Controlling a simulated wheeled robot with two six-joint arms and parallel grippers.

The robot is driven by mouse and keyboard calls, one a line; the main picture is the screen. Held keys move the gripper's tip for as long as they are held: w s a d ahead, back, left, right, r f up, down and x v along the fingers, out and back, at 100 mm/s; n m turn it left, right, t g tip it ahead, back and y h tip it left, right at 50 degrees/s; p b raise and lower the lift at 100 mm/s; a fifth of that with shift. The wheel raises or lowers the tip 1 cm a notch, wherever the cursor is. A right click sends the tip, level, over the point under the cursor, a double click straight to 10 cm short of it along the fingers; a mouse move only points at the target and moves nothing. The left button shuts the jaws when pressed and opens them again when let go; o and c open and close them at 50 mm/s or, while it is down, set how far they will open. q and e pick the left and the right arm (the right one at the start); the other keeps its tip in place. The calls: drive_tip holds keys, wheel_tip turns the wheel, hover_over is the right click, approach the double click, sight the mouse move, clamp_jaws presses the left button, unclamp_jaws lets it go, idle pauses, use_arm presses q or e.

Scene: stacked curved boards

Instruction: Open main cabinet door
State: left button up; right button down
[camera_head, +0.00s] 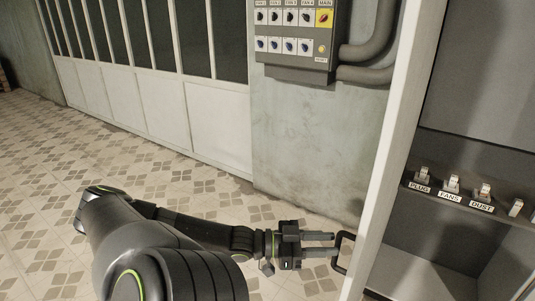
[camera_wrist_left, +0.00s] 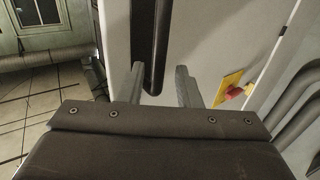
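The main cabinet door (camera_head: 394,140) is white and shows nearly edge-on in the head view, standing open with the cabinet's inside visible to its right. Its black handle (camera_head: 342,262) sticks out on the left side, low down. My left gripper (camera_head: 335,244) is at the handle, its two fingers apart. In the left wrist view the dark handle bar (camera_wrist_left: 155,45) runs between the fingers (camera_wrist_left: 160,86), closer to the left finger, with a gap to the right one. The white door panel (camera_wrist_left: 215,35) fills the background there. My right gripper is not in view.
The cabinet's shelf carries several switches labelled PLUG (camera_head: 421,180), FANS and DUST. A grey switch box (camera_head: 297,42) and thick pipes (camera_head: 372,45) are on the wall left of the door. The tiled floor (camera_head: 130,175) is clear. A yellow plate (camera_wrist_left: 228,88) shows in the wrist view.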

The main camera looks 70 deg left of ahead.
use_arm(q)
drive_tip(key=p+v, duration=0.2)
drive_tip(key=v, duration=1.2)
drive_tip(key=shift+a, duration=0.1)
